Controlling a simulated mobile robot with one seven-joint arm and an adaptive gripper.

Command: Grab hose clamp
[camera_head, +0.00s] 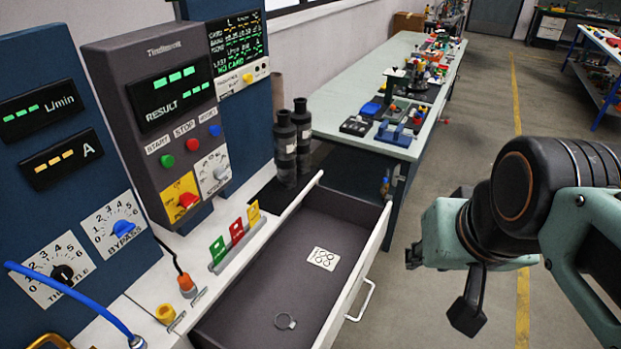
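The hose clamp (285,321) looks like a small thin grey ring. It lies flat on the dark floor of the open drawer (345,282), near the drawer's front end in the picture. My gripper (440,287) is at the right, beyond the drawer's handle side and well apart from the clamp. Its two dark fingers are spread apart, with nothing seen between them.
A white card (323,258) lies in the drawer. The drawer's handle (363,300) sticks out to the right. A control panel (150,100) stands at the left, with a blue hose (75,292) below. Two dark cylinders (293,140) stand behind the drawer. A cluttered workbench (345,95) is farther back.

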